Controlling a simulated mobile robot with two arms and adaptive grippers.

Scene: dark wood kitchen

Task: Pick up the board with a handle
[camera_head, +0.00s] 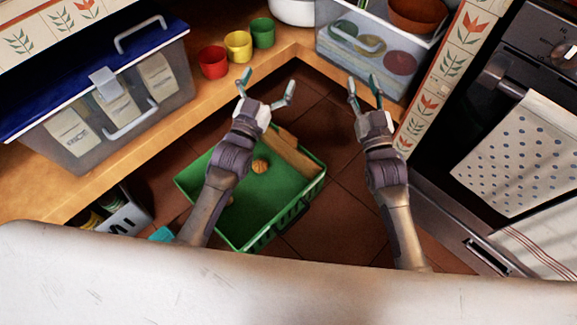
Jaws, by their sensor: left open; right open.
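A flat light-brown wooden piece (292,155) leans along the back right wall inside a green crate (312,187) on the floor. I cannot tell whether it is the board, and no handle shows clearly. No other board is plain to see. My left gripper (267,86) is open and empty, with its fingers spread beyond the crate's far edge. My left forearm crosses over the crate and hides part of its inside. My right gripper (363,88) is open and empty, to the right of the crate, in front of a clear bin.
A small orange-brown round item (261,166) lies in the crate. A lidded clear box (75,143) and red (212,63), yellow (238,46) and green (263,33) cups stand on the wooden counter. A clear bin (385,75) stands at the back right. An oven with a dotted towel (520,155) is at right.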

